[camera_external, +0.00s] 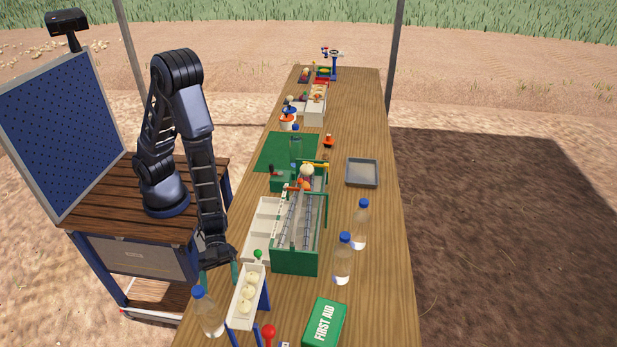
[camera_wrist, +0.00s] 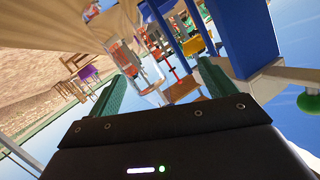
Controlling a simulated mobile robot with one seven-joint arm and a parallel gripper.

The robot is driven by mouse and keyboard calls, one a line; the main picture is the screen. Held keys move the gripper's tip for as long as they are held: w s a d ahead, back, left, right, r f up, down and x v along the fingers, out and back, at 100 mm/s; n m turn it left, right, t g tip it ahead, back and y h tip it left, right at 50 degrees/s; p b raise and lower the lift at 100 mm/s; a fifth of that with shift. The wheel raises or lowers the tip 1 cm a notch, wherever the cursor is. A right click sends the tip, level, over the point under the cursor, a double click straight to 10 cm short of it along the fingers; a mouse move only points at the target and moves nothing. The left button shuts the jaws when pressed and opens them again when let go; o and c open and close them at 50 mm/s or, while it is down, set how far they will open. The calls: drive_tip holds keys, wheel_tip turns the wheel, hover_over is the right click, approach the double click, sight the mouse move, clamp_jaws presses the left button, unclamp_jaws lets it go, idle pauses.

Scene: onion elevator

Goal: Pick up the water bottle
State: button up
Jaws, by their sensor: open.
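Clear water bottles with blue caps stand on the long wooden table. One bottle (camera_external: 208,314) is at the table's near left edge, just below my gripper (camera_external: 219,277) in the external view. Two more stand at the right, one nearer (camera_external: 343,262) and one behind it (camera_external: 360,226); another (camera_external: 295,150) is further back. In the wrist view a clear bottle shape (camera_wrist: 150,82) shows ahead between the fingers of the gripper (camera_wrist: 165,70), nearer the left finger. I cannot tell whether they touch.
A white trough with pale onions (camera_external: 233,318) on blue legs stands right beside the near left bottle. A green machine (camera_external: 296,262), a green first aid box (camera_external: 322,325) and a grey tray (camera_external: 362,173) are on the table. The table's right side has free room.

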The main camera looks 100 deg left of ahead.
sight(205, 317)
drive_tip(key=shift+s+d+r+n+t+h, duration=0.1)
drive_tip(key=shift+d+n+t+h, duration=0.35)
drive_tip(key=shift+d, duration=1.4)
drive_tip(key=shift+s+d+r+n+h, duration=0.1)
drive_tip(key=shift+d+n+h, duration=0.3)
drive_tip(key=shift+d+n, duration=1)
drive_tip(key=shift+s+d+n+t+h, duration=0.1)
drive_tip(key=shift+d+n+t+h, duration=0.25)
drive_tip(key=shift+d, duration=1.95)
drive_tip(key=c, duration=1.5)
drive_tip(key=shift+o, duration=0.2)
drive_tip(key=shift+r, duration=0.15)
